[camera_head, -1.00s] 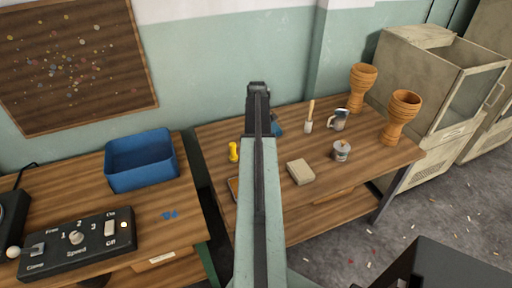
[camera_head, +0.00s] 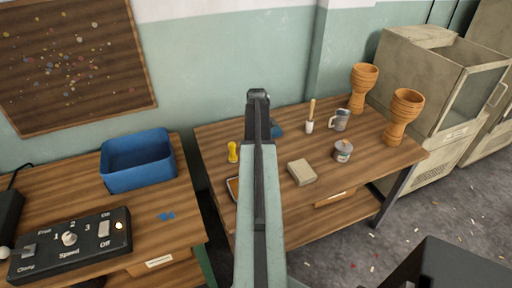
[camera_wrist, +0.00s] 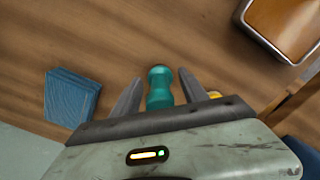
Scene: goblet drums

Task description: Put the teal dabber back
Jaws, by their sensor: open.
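The teal dabber (camera_wrist: 159,90) shows in the wrist view, over the wooden bench top, with a rounded head and a narrower neck. My gripper (camera_wrist: 160,76) is open, with one dark finger on each side of the dabber. Gaps show between the fingers and the dabber, and its lower end is hidden behind my gripper body. In the head view my arm covers the dabber, and the fingertips cannot be made out.
A blue block (camera_wrist: 71,97) lies left of my gripper. A tray with an orange-brown inside (camera_wrist: 283,24) is at upper right. A yellow dabber (camera_head: 232,152), beige block (camera_head: 302,172), tin (camera_head: 342,151), brush (camera_head: 310,118), mug (camera_head: 339,120) and two wooden goblet drums (camera_head: 403,112) (camera_head: 362,85) share the bench.

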